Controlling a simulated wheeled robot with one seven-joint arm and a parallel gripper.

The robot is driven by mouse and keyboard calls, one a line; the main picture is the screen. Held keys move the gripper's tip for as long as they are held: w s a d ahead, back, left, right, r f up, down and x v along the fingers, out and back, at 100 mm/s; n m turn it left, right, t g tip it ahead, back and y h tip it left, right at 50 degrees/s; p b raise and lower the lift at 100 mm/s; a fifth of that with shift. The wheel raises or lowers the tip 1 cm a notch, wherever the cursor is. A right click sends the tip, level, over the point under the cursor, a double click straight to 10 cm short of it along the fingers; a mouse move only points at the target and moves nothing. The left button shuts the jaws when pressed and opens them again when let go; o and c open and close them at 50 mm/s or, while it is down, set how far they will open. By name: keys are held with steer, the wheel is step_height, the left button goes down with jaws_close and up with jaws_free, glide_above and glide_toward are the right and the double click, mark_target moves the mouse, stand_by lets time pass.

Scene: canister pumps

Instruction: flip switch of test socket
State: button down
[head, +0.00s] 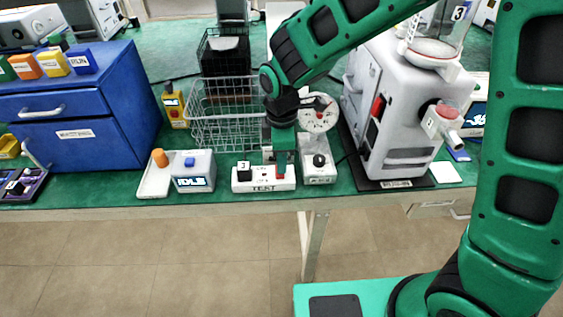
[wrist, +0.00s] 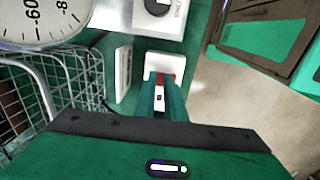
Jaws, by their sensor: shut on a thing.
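The test socket (head: 262,187) is a white block marked TEST near the front edge of the green table. A black plug with a 3 tag (head: 244,171) sits in its left part. The red switch (head: 280,173) is at its right part, directly under my fingers. My gripper (head: 280,166) points down over this end, its fingers shut on the switch. In the wrist view, the white socket (wrist: 164,60) lies beyond my green fingers (wrist: 164,88). Red shows at the fingertips, which partly hide the switch. Which way the switch is set cannot be told.
A wire basket (head: 222,130) is behind. A white device reading IDLE (head: 193,172) is to the left. A large grey-white machine (head: 398,110) stands right, a blue cabinet (head: 75,125) far left.

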steer(key=shift+w+d+f, duration=0.15)
steer(key=shift+d, duration=0.1)
steer(key=shift+w+r, duration=0.15)
steer(key=shift+r, duration=0.1)
step_height(320, 180, up, 14)
steer(key=s, duration=0.1)
steer(key=shift+s+a+f, duration=0.15)
steer(key=shift+s+a, duration=0.1)
steer(key=shift+s, duration=0.1)
